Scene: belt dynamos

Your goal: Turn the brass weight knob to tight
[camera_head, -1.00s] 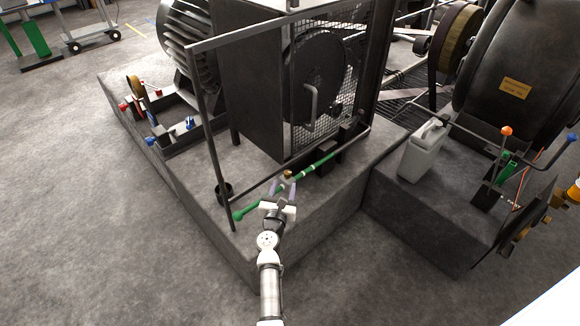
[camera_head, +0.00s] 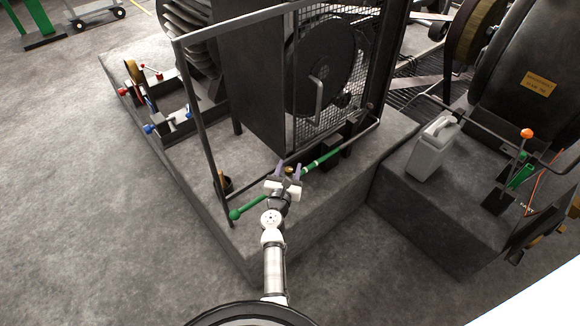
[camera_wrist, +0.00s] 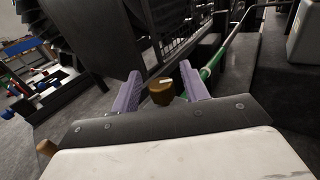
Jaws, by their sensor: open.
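The brass weight knob (camera_wrist: 162,91) shows in the wrist view as a short brass cylinder with a small white mark on top. In that view it stands between and a little beyond the two purple fingers of my open gripper (camera_wrist: 160,92); I cannot tell whether either finger touches it. In the head view my gripper (camera_head: 289,170) is at the green rod (camera_head: 320,163), and the brass knob (camera_head: 289,170) is a small spot between the fingertips. The green rod also shows behind the right finger in the wrist view (camera_wrist: 214,62).
A dark machine with a mesh guard (camera_head: 335,85) stands behind the rod on a grey plinth (camera_head: 320,215). A thin metal frame post (camera_head: 205,130) rises left of my gripper. A grey jug (camera_head: 432,150) stands on the right plinth.

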